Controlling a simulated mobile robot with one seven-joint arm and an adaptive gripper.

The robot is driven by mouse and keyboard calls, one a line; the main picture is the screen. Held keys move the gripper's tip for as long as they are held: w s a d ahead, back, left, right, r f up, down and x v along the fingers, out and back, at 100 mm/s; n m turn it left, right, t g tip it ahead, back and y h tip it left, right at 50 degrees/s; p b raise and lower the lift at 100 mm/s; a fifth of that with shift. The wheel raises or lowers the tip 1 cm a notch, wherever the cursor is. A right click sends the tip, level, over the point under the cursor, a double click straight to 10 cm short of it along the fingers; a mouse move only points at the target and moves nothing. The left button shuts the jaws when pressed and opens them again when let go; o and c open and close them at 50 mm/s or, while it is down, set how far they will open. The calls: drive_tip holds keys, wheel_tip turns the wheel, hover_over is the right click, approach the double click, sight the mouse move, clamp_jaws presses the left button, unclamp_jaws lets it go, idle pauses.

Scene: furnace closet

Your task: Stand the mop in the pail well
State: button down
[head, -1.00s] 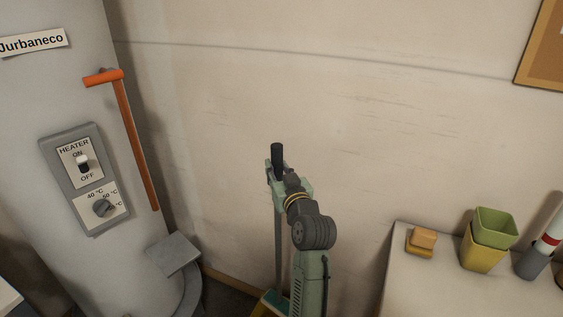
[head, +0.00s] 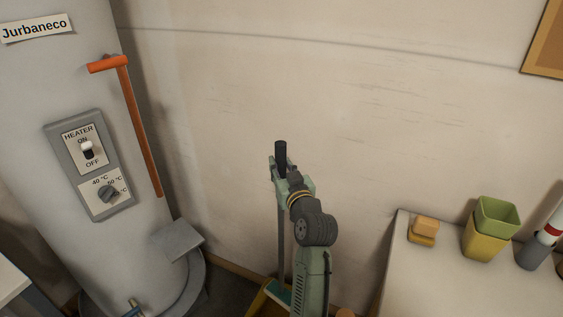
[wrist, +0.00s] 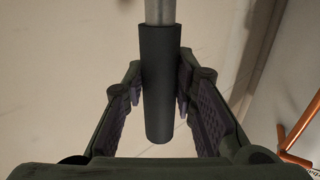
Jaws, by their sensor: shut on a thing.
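The mop stands upright, with a black grip (head: 281,152) at the top of a thin grey pole (head: 281,235). My gripper (head: 284,176) is shut on the mop just below the top of the grip. In the wrist view the black grip (wrist: 158,85) lies between the two finger pads, with the grey pole (wrist: 159,11) running on beyond it. A yellow pail (head: 259,302) shows in part at the bottom, with a teal part (head: 282,294) at the pole's foot. My arm hides much of the pail, and I cannot tell whether the mop is inside it.
A grey heater tank (head: 125,240) with a control panel (head: 90,165) stands at left. An orange T-shaped handle (head: 138,125) leans against it. A white counter (head: 425,280) at right bears sponges (head: 424,230) and stacked green and yellow pots (head: 484,235).

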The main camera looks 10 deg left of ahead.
sight(282, 223)
drive_tip(key=shift+f, duration=1.5)
drive_tip(key=shift+f+b, duration=5.9)
drive_tip(key=shift+f, duration=2.2)
drive_tip(key=shift+f+b, duration=0.6)
drive_tip(key=shift+b, duration=0.1)
drive_tip(key=shift+f+b, duration=0.65)
drive_tip(key=c, duration=1.6)
unclamp_jaws()
drive_tip(key=o, duration=0.4)
